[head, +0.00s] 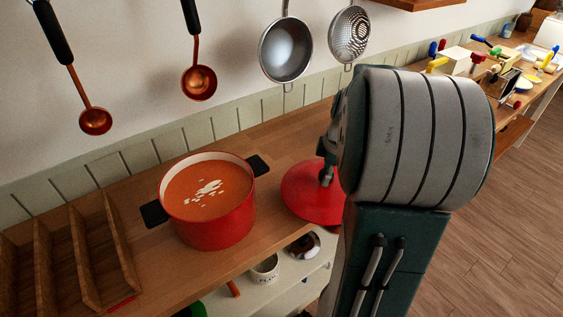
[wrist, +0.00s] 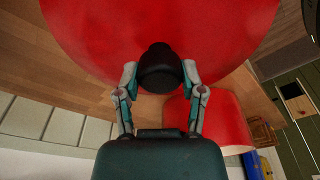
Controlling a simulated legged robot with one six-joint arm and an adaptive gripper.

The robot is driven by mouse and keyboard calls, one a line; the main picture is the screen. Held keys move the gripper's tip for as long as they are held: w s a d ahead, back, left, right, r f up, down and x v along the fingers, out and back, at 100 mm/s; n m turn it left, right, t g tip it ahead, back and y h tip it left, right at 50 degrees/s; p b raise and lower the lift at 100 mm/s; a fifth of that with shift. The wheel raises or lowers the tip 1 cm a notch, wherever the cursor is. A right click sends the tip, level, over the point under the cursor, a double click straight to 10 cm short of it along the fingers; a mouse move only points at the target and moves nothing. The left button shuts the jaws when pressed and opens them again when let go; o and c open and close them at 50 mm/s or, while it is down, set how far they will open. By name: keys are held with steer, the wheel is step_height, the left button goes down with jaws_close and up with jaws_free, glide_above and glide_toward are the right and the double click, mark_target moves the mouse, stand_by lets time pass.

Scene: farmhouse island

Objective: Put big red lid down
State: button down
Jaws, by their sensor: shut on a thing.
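The big red lid (head: 310,197) is at the right of the pot in the head view, low over or on the wooden counter; I cannot tell if it touches. In the wrist view the lid (wrist: 95,35) fills the upper middle, with its dark knob (wrist: 160,70) between my fingers. My gripper (wrist: 160,82) is shut on the knob. In the head view my gripper (head: 327,165) is partly hidden behind my arm. The red pot (head: 212,228) of orange soup stands uncovered on the counter, and part of it shows in the wrist view (wrist: 222,125).
The wooden counter (head: 145,258) has a wooden rack (head: 75,255) at the left. Ladles (head: 198,82) and strainers (head: 286,48) hang on the wall behind. A mug (head: 265,270) stands on the shelf below. Various tools and bright-handled items lie on the far right counter (head: 505,125).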

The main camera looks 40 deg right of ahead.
steer(key=shift+w+f, duration=0.55)
steer(key=shift+w, duration=1.5)
steer(key=shift+w+f, duration=0.6)
steer(key=shift+w, duration=1.4)
steer(key=shift+w+f, duration=0.55)
steer(key=shift+w, duration=1.5)
steer(key=shift+f, duration=0.1)
steer(key=shift+c, duration=1)
jaws_free()
